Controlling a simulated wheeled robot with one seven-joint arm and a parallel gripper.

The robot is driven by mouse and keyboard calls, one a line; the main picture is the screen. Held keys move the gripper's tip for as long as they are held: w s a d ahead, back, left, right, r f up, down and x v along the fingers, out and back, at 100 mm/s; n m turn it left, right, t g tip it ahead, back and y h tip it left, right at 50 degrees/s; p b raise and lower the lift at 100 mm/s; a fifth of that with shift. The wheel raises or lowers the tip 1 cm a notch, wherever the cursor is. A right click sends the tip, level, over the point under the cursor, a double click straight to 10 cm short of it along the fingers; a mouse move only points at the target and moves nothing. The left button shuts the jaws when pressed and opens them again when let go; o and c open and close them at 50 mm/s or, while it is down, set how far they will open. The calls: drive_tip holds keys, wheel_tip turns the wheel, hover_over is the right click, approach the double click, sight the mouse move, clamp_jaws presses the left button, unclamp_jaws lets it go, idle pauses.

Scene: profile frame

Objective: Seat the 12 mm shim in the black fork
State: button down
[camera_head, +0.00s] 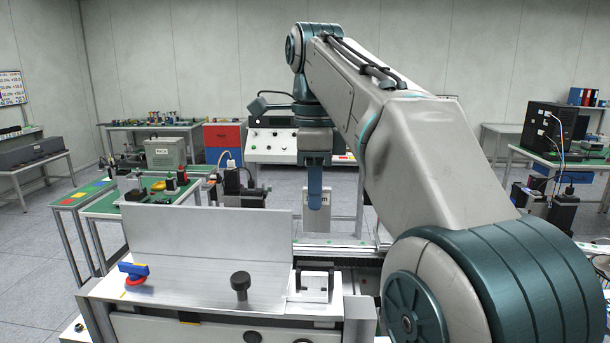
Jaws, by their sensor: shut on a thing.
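My gripper (314,190) hangs down at the end of my arm, in the middle of the picture. Its blue lower part is in front of a pale upright plate (319,226) with dark lettering ending in "m", which looks like the shim. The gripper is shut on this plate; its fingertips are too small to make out. The plate's lower end is close above a light rail, and I cannot tell whether they touch. A small white block with a black U-shaped piece (315,286) stands nearer, on the front bench. That piece may be the black fork; I cannot tell for sure.
A bare metal sheet (190,250) stands upright on the front bench. A blue and red clamp (134,272) and a black knob (240,284) are before it. A green-topped table (135,206) with equipment is at left. A white console (272,148) stands behind my gripper.

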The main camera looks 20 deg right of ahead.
sight(314, 231)
drive_tip(key=shift+w+d, duration=0.1)
drive_tip(key=shift+d, duration=0.05)
drive_tip(key=shift+s, duration=0.2)
drive_tip(key=shift+w+a, duration=0.1)
drive_tip(key=shift+a, duration=0.1)
wheel_tip(314, 231, down, 6)
drive_tip(key=b, duration=0.4)
drive_tip(key=shift+f, duration=0.25)
drive_tip(key=shift+f+b, duration=0.15)
drive_tip(key=shift+b, duration=0.15)
drive_tip(key=shift+p, duration=0.75)
idle(1.1)
drive_tip(key=shift+f+b, duration=1.5)
drive_tip(key=shift+f, duration=0.6)
idle(0.3)
drive_tip(key=shift+r+p, duration=0.4)
drive_tip(key=shift+p, duration=0.35)
idle(1.2)
